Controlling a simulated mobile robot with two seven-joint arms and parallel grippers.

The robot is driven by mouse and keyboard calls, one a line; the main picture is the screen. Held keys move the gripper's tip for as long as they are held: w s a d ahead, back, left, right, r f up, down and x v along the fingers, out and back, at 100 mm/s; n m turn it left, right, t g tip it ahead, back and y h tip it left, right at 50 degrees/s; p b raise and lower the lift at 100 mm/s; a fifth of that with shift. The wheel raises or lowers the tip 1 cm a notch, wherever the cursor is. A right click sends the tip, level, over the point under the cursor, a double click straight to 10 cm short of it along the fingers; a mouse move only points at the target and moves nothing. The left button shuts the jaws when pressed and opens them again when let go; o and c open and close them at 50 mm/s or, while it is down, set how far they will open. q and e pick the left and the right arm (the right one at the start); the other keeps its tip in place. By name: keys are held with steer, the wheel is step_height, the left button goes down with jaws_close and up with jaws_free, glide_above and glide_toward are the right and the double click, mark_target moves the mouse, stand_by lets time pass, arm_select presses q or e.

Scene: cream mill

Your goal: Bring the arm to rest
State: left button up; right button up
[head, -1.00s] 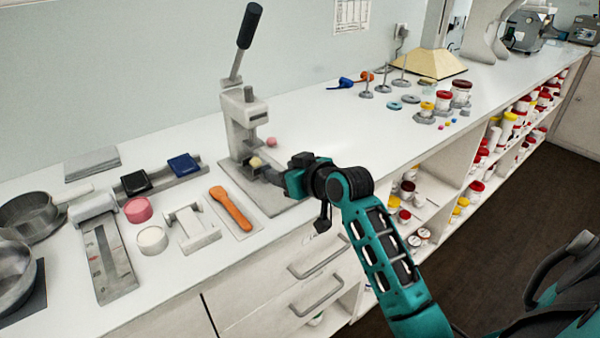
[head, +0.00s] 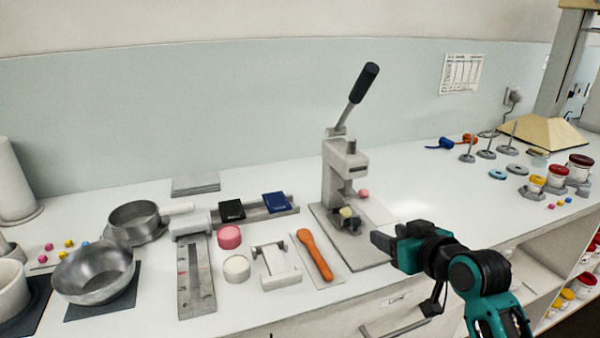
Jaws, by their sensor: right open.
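My left gripper is not in the head view.
On the white counter to the left are an orange spoon (head: 314,254), a white bracket (head: 275,268), a pink dish (head: 229,236), a grey scale board (head: 196,280) and metal bowls (head: 94,272). Stands and jars (head: 577,170) are at the right.

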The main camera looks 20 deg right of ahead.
steer(key=s+a+f+g, duration=0.3)
steer(key=s+f, duration=0.2)
steer(key=s, duration=0.3)
steer(key=s+a+f+n+g, duration=0.1)
steer(key=s+a+f+g, duration=0.3)
steer(key=s, duration=0.5)
steer(key=s+a+f+g, duration=0.3)
steer(key=s+f, duration=0.3)
steer(key=s, duration=0.2)
steer(key=w+a+f+t+y, duration=0.1)
steer(key=w+a+f+t, duration=0.2)
steer(key=w+f+t, duration=0.4)
steer(key=shift+f+n, duration=0.4)
steer(key=shift+f, duration=0.3)
steer(key=shift+w, duration=0.1)
steer(key=shift+c, duration=0.5)
steer(key=shift+d, duration=0.15)
